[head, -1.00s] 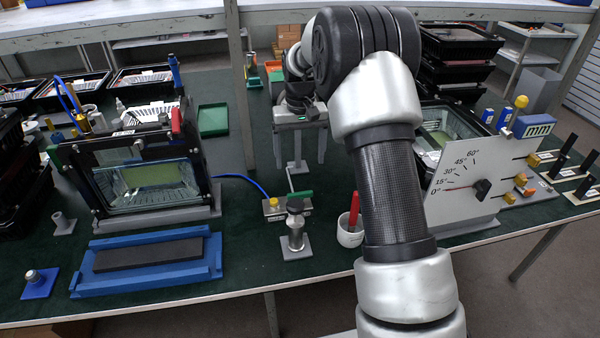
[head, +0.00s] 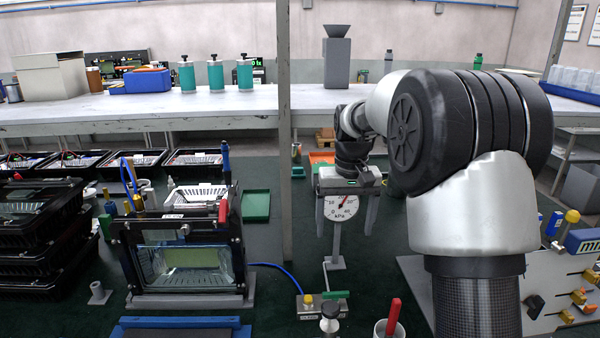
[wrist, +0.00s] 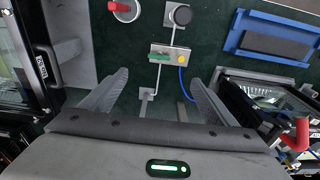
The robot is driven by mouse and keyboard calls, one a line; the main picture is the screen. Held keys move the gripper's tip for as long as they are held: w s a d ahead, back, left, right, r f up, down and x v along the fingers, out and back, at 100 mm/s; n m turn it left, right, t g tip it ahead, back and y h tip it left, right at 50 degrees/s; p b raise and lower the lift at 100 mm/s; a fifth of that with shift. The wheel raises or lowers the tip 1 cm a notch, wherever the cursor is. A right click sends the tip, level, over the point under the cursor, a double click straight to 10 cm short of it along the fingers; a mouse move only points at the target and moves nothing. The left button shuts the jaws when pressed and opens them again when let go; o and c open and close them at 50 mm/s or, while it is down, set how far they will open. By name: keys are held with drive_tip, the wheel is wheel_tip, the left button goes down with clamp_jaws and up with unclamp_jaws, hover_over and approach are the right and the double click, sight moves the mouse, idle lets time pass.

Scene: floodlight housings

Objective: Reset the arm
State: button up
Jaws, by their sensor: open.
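My gripper (head: 345,228) hangs fingers-down over the green bench in the head view. Its two grey fingers are spread, with nothing between them in the wrist view (wrist: 158,80). A round pressure gauge (head: 340,207) on a stand shows between the fingers in the head view; the gripper body may hide its top edge. My arm reaches in from the right and covers part of the bench and the panel there.
A floodlight housing (head: 190,262) stands left of the gripper, with a blue hose (head: 275,268) running to a small valve block (head: 322,303). A cup with a red-handled tool (head: 390,322) is near the front. A grey post (head: 284,140) rises left of the gripper.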

drive_tip(key=s+r+t+p, duration=0.1)
drive_tip(key=s+r+p, duration=0.1)
drive_tip(key=s+r, duration=0.65)
drive_tip(key=s+r+t+p, duration=0.1)
drive_tip(key=s+r+p, duration=0.1)
drive_tip(key=s, duration=0.8)
drive_tip(key=s+r+t+p, duration=0.2)
drive_tip(key=s+r+p, duration=0.1)
drive_tip(key=s, duration=0.8)
drive_tip(key=shift+s+a+r+t, duration=0.25)
drive_tip(key=shift+s+r+t, duration=0.05)
drive_tip(key=shift+r, duration=0.25)
